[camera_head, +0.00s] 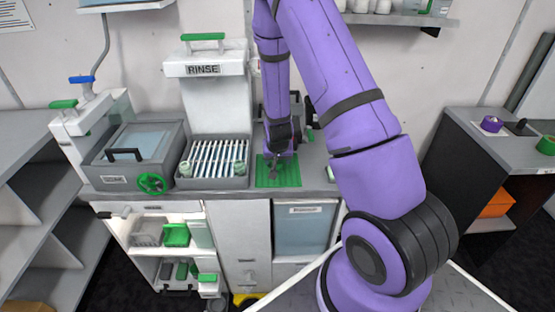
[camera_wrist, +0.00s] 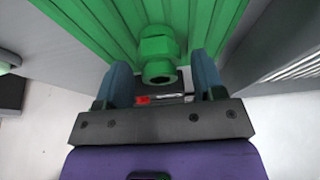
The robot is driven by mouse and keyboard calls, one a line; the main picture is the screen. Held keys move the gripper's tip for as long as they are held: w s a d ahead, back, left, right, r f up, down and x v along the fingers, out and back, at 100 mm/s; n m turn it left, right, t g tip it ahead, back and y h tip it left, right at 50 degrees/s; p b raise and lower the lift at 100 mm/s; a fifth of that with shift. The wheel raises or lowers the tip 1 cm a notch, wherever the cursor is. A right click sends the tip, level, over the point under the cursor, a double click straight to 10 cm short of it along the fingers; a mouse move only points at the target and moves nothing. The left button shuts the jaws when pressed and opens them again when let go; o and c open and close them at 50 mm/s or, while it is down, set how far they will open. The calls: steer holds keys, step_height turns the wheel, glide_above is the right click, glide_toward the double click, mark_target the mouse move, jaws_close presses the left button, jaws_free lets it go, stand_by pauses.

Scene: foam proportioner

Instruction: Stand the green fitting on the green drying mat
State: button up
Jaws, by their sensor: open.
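The green drying mat (camera_head: 290,180), ribbed, lies on the counter to the right of the rinse tray. It fills the upper middle of the wrist view (camera_wrist: 90,25). The green fitting (camera_wrist: 160,48), with a hex collar and a round open end, is over the mat in the wrist view and appears to stand on it. My gripper (camera_wrist: 162,80) is open, with one finger on each side of the fitting and gaps showing between. In the head view my gripper (camera_head: 274,168) is low over the mat, and I cannot make out the fitting there.
The rinse tray (camera_head: 212,183) with white slats and pale green knobs at its front corners stands left of the mat. A grey lidded tank (camera_head: 135,150) with a green handwheel (camera_head: 151,183) is further left. Dark items stand behind the mat. The counter's front edge is close.

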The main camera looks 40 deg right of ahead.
steer(key=s+a+r+n+y, duration=0.1)
steer(key=s+a+r, duration=0.25)
steer(key=r, duration=0.65)
steer(key=s+a+r+n+t+y, duration=0.1)
steer(key=s+a+r, duration=0.25)
steer(key=r, duration=0.65)
steer(key=s+a+r+n+y, duration=0.1)
steer(key=s+a+r, duration=0.25)
steer(key=r, duration=0.55)
steer(key=s+a+r+n, duration=0.2)
steer(key=s+r, duration=0.4)
steer(key=s, duration=0.3)
steer(key=s+a+r+n, duration=0.1)
steer(key=s+a+r, duration=0.1)
steer(key=s+r, duration=0.4)
steer(key=s, duration=0.3)
steer(key=shift+r+n+t+h, duration=0.15)
steer(key=shift+n+t+h, duration=0.15)
steer(key=shift+n, duration=0.1)
